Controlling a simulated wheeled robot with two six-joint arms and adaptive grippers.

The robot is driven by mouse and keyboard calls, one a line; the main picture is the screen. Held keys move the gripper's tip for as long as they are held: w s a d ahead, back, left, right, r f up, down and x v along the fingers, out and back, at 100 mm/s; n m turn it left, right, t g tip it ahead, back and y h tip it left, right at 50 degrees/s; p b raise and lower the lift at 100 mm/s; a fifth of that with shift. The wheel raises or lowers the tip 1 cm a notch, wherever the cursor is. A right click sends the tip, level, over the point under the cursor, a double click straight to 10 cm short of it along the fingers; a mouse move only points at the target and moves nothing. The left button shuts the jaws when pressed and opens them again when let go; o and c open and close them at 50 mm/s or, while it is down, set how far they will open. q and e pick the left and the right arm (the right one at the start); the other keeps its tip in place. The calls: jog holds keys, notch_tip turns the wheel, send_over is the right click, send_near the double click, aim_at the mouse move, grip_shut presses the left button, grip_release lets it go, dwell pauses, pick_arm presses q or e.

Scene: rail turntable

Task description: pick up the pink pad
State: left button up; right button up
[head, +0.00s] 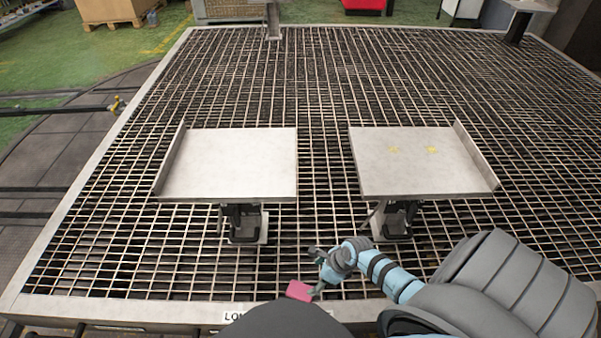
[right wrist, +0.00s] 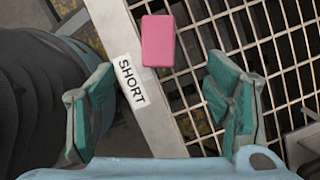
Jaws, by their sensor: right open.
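The pink pad (head: 299,291) is a small block near the front edge of the metal grating in the head view. In the right wrist view the pad (right wrist: 158,41) is fully visible, over the border between the pale frame rim and the grating. My right gripper (head: 318,270) is beside the pad in the head view. In the right wrist view its green fingers (right wrist: 160,85) are spread wide and empty, with the pad ahead of the gap between them. Its height above the pad is hard to tell. My left gripper is not in view.
Two pale metal plates on stands, left (head: 230,165) and right (head: 410,165), rise from the grating (head: 320,85) behind the pad. A white label reading SHORT (right wrist: 132,80) is on the rim. The grating between the plates is clear.

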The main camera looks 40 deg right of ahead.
jog(key=b, duration=0.6)
send_over(301, 290)
jog(key=s+d, duration=0.1)
jog(key=s, duration=0.1)
notch_tip(301, 290, down, 8)
jog(key=shift+w+d, duration=0.1)
jog(key=shift+d, duration=0.05)
jog(key=b+x, duration=0.4)
jog(key=x, duration=0.1)
jog(key=shift+s+f, duration=0.15)
jog(key=shift+s, duration=0.1)
jog(key=shift+w+f, duration=0.1)
jog(key=shift+r, duration=0.2)
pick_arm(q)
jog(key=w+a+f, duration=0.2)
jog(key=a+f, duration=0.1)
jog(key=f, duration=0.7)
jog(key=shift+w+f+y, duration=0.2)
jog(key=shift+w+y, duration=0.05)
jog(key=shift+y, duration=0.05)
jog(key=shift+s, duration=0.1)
pick_arm(e)
jog(key=shift+f, duration=0.15)
